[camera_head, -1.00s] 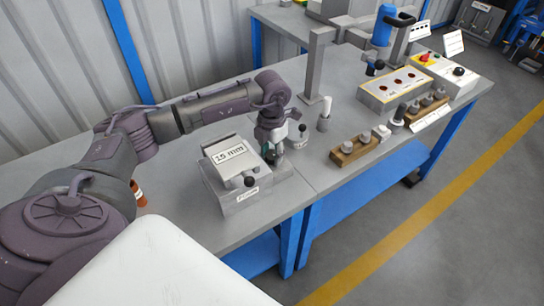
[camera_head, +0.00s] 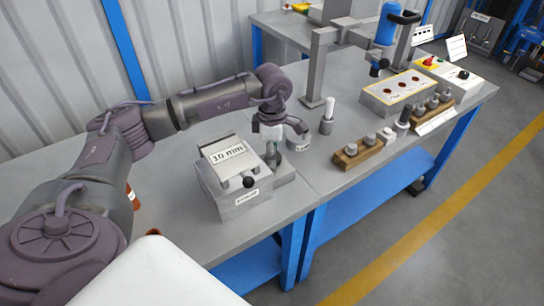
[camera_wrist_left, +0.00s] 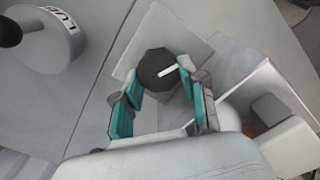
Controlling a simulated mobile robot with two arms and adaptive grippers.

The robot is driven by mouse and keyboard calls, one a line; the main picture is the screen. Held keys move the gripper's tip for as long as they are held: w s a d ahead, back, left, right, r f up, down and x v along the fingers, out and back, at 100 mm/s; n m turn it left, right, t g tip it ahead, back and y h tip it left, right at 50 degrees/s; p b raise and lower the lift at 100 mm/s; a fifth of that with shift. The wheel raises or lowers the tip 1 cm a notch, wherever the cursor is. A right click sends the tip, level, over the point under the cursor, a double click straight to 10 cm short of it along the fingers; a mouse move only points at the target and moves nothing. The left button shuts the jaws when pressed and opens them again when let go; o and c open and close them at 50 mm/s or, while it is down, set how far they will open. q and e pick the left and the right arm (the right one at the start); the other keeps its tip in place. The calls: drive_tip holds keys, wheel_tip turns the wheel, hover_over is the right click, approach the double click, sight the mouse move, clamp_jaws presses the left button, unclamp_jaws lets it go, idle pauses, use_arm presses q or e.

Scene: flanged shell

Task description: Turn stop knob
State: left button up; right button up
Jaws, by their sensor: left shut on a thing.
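The stop knob (camera_wrist_left: 153,66) is a dark, many-sided knob with a white line on top, seen in the left wrist view on a light grey square plate. My left gripper (camera_wrist_left: 164,88) has its teal-padded fingers on either side of the knob, shut on it. In the head view my left gripper (camera_head: 271,152) points down beside a grey box (camera_head: 241,201) with a tilted display (camera_head: 226,155) that seems to read 3.0 mm. The arm and fingers mostly hide the knob there. My right gripper is not in view.
A grey post (camera_head: 315,75), a wooden block with pegs (camera_head: 357,152) and a yellow-edged panel (camera_head: 398,91) stand farther right.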

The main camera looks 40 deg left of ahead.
use_arm(q)
drive_tip(key=shift+w+m, duration=0.1)
drive_tip(key=shift+m, duration=0.6)
drive_tip(key=shift+r+b, duration=0.1)
drive_tip(key=shift+b, duration=0.2)
drive_tip(key=o, duration=1.1)
drive_tip(key=shift+o, duration=0.2)
wheel_tip(320, 180, up, 12)
